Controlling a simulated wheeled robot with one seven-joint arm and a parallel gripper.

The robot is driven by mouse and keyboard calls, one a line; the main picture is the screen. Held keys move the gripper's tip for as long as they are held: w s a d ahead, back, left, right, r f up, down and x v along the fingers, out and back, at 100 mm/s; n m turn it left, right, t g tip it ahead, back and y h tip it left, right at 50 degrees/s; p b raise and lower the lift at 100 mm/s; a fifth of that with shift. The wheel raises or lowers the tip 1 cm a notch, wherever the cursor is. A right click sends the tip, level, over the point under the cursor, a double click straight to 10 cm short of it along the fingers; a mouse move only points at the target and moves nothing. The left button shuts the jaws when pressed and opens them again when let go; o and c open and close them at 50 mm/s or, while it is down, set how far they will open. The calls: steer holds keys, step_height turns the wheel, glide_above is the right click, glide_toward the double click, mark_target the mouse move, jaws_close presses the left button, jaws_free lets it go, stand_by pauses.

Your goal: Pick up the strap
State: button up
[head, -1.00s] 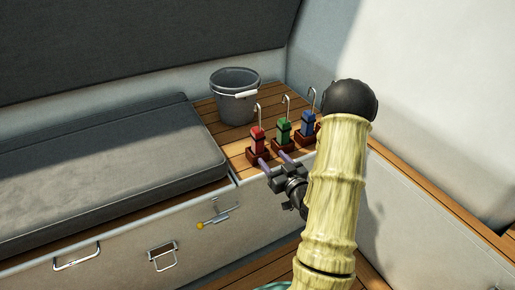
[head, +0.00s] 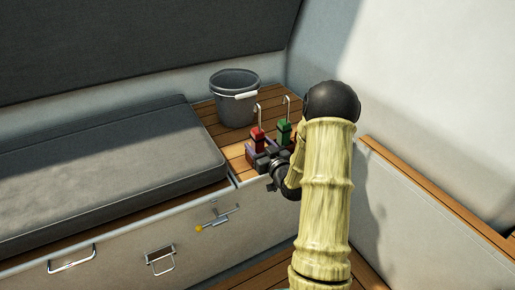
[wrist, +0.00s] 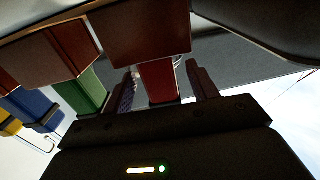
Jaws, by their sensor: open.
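Several coloured upright pieces with metal hooks stand in dark red-brown blocks on the wooden ledge; I cannot tell which of them is the strap. The red piece (head: 258,134) is nearest my gripper (head: 264,153). In the wrist view the red piece (wrist: 159,82) stands between the two open fingers of my gripper (wrist: 163,84), with space visible beside it. The green piece (head: 284,131) is just to its right. The wrist view also shows a blue piece (wrist: 36,108) and a yellow piece (wrist: 10,127). My arm hides these two in the head view.
A grey bucket (head: 232,108) with a white-gripped handle stands behind the red piece. A grey cushion (head: 105,165) lies on the bench at left. A white wall (head: 420,80) rises at right. The bench front carries latches (head: 160,255).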

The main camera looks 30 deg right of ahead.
mark_target(255, 140)
steer(key=w, duration=0.3)
steer(key=shift+w+f+b, duration=0.1)
steer(key=shift+w+b, duration=0.05)
steer(key=shift+b, duration=0.15)
steer(key=c, duration=1.3)
steer(key=shift+o, duration=0.2)
step_height(255, 140, up, 10)
steer(key=p, duration=0.4)
steer(key=shift+a, duration=0.1)
